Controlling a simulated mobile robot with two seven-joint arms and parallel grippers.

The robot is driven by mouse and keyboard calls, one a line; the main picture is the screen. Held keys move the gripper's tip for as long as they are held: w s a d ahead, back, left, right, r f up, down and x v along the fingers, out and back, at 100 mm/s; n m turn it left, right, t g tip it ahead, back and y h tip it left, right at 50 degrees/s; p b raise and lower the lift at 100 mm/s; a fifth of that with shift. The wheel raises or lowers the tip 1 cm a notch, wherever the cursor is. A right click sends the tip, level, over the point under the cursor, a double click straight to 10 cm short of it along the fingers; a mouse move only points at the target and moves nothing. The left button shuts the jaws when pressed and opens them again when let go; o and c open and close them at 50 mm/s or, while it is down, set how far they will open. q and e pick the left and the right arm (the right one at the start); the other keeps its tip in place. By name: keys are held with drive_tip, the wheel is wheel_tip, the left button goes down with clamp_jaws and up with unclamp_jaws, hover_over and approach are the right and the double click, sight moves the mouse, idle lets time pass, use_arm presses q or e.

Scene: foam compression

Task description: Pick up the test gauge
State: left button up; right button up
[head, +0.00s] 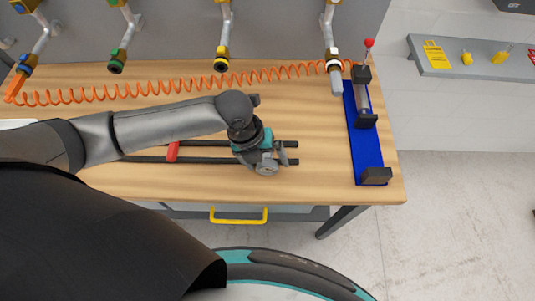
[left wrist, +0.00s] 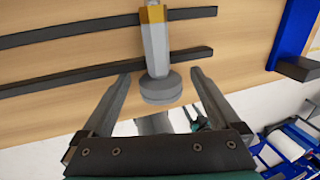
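A grey piece with a yellow band and a wide round end (left wrist: 160,90), which looks like the test gauge, lies across two dark rails (left wrist: 95,80) in the left wrist view. My left gripper (left wrist: 160,73) is open, with one finger on each side of the piece near its round end. Gaps show between both fingers and the piece. In the head view my left gripper (head: 268,164) is low over the front part of the table and mostly hides the piece. My right gripper is not in view.
A blue board (head: 366,150) with a clamp-like fixture and red knob stands right of the gripper. A red block (head: 173,151) sits on the rails. An orange coiled hose (head: 160,88) runs along the back. Several hanging nozzles line the back. The wooden table (head: 325,185) is clear at front right.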

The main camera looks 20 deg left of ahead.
use_arm(q)
clamp_jaws()
idle(0.6)
drive_tip(key=shift+r, duration=0.15)
